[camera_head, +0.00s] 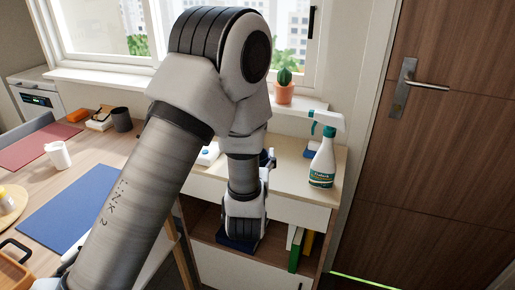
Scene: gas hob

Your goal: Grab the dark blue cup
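I cannot make out a clearly dark blue cup. A dark grey cup (122,119) stands at the back of the table, by the window side. A white mug (58,155) stands on the table at the left. My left arm comes in from the lower left, bends at the top and hangs down in front of the cabinet. Its wrist end is in front of the open shelf, well to the right of both cups. The fingers are not clearly seen. A small dark part beside the forearm is partly hidden and unclear. My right gripper is not in view.
A blue mat (70,209) and a red mat (38,147) lie on the wooden table. A spray bottle (323,160) stands on the white cabinet (285,205). A potted cactus (284,88) is on the sill. A wooden door (450,150) closes the right side.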

